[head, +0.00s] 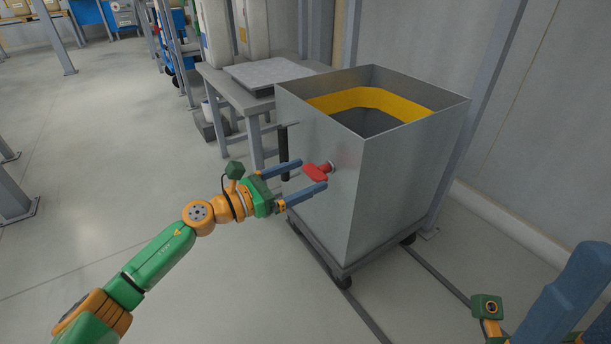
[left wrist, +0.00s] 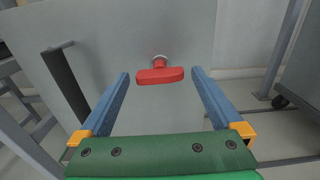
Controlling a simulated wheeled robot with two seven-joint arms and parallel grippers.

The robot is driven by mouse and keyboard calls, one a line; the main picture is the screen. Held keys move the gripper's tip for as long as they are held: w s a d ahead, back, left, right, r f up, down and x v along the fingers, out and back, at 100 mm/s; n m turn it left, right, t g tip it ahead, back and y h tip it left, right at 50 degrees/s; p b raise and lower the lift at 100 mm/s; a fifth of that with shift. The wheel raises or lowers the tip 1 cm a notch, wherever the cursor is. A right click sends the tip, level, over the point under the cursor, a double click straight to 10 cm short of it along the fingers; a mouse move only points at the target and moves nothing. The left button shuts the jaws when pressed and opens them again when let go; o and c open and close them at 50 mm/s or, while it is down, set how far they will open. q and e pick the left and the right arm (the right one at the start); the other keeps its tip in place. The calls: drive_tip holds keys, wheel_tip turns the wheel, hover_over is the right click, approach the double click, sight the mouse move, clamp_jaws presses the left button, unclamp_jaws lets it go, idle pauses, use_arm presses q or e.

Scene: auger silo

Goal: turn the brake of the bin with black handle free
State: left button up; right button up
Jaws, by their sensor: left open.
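The bin (head: 330,210) is a square grey metal box on a wheeled base, with a black vertical handle (head: 284,155) on its near-left face. The handle also shows in the left wrist view (left wrist: 69,84). A red T-shaped brake knob (head: 317,172) sticks out of the same face, right of the handle. My left gripper (head: 312,175) is open, its two blue fingers reaching towards that face on either side of the knob. In the left wrist view the red knob (left wrist: 160,76) lies between the fingertips with gaps both sides. My right gripper (head: 572,298) is partly cut off at bottom right.
A grey table (head: 228,82) with a flat plate stands behind the bin at left. The wall (head: 540,130) and a post are close on the right. Thin floor rails run under the bin. The floor (head: 110,150) at left is clear.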

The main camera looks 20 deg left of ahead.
use_arm(q)
drive_tip(key=shift+w+d, duration=0.25)
drive_tip(key=shift+w, duration=0.1)
drive_tip(key=c, duration=1.2)
